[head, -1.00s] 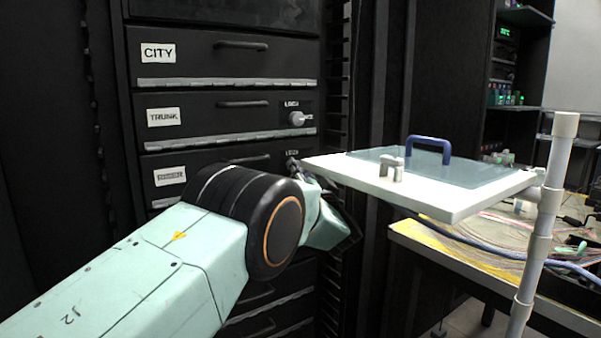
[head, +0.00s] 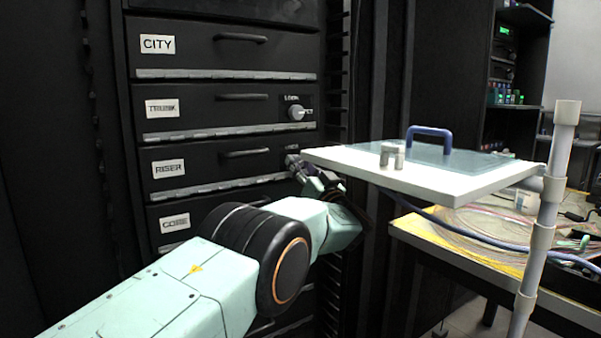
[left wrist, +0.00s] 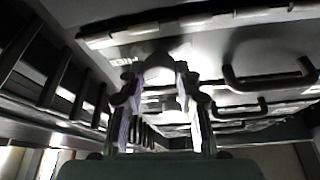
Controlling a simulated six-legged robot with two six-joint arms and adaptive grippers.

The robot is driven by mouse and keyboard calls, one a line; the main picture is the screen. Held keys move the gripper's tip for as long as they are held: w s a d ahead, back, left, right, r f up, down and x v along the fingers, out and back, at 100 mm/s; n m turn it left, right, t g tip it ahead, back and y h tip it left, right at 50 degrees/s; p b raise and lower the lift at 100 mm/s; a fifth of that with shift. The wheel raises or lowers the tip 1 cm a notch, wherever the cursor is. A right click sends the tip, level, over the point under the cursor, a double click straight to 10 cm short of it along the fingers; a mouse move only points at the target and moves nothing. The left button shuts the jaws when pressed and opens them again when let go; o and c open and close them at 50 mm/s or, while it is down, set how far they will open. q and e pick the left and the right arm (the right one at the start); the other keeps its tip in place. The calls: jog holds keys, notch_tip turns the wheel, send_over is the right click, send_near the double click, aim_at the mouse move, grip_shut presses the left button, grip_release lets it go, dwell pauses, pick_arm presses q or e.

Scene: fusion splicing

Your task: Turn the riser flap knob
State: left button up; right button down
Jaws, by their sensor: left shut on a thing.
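The riser flap (head: 200,168) is a black drawer front with a white RISER label (head: 168,169) and a black handle (head: 245,153), third down in the rack. Its knob is at the flap's right end, mostly hidden in the head view by my left gripper (head: 298,170). The gripper's fingers are at that spot, partly behind the white tray's left corner. In the left wrist view the left gripper's fingers (left wrist: 161,85) are shut on a pale round knob (left wrist: 158,66). The knob's exact angle cannot be told. My right gripper is not in view.
The trunk flap (head: 215,108) above has a pale knob (head: 296,113). A white tray (head: 440,188) with a clear lid and blue handle (head: 430,133) stands close to the gripper's right. A pale post (head: 545,210) and a cable-strewn table (head: 500,260) are farther right.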

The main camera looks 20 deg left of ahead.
pick_arm(q)
jog(key=shift+f+n+g+y+b, duration=0.15)
jog(key=shift+n+g+y+b, duration=0.55)
jog(key=shift+n+b, duration=0.95)
jog(key=o, duration=1.2)
jog(key=shift+c, duration=0.2)
jog(key=shift+d, duration=0.1)
jog(key=shift+s+d+f, duration=0.1)
jog(key=shift+s+d, duration=0.1)
jog(key=shift+d, duration=0.25)
jog(key=shift+s+d+f, duration=0.25)
jog(key=shift+s+d, duration=0.2)
jog(key=shift+s, duration=0.05)
jog(key=shift+v, duration=2.45)
